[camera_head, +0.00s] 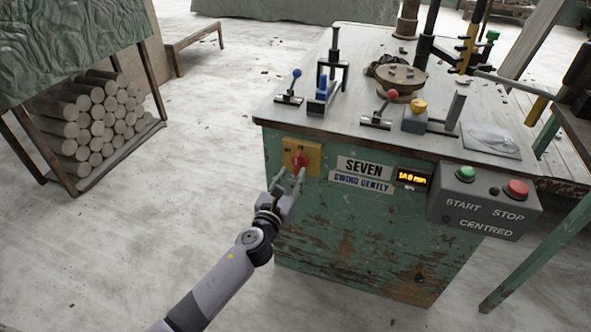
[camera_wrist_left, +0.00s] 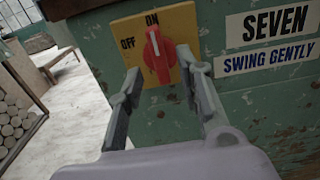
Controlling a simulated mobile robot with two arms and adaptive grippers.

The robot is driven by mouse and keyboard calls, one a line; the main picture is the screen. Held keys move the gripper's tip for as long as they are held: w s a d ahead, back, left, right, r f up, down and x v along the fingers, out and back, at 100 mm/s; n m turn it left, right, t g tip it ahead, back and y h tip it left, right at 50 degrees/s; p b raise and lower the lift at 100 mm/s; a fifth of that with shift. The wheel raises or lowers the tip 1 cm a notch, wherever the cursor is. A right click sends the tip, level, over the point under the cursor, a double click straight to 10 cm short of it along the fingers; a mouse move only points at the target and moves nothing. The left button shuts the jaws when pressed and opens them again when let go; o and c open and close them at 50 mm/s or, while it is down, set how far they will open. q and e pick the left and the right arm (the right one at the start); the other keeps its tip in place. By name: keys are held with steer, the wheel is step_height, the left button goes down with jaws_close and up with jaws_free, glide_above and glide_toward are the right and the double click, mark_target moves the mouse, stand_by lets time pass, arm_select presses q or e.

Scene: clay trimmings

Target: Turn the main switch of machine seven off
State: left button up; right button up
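The main switch is a red knob (camera_head: 299,160) on a yellow plate (camera_head: 314,156) on the green front of the machine marked SEVEN (camera_head: 363,167). In the left wrist view the red knob (camera_wrist_left: 153,62) stands nearly upright, its white line toward ON; OFF is printed to its left. My left gripper (camera_head: 291,174) is open in front of the plate. In the left wrist view one finger is on each side of the knob, with a gap seen at the left; whether the right finger touches it I cannot tell. My right gripper is not in view.
A box with a green START button (camera_head: 465,174) and a red STOP button (camera_head: 516,188) sticks out at the machine's right front. Small levers stand on the machine top, including a blue-knobbed one (camera_head: 291,87). A rack of clay rolls (camera_head: 92,120) stands left; floor between is clear.

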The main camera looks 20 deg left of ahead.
mark_target(296, 168)
arm_select(q)
steer(key=shift+w, duration=2)
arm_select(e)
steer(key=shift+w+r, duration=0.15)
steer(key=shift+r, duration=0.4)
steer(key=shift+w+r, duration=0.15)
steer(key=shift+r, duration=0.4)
arm_select(q)
steer(key=shift+c, duration=0.3)
jaws_close()
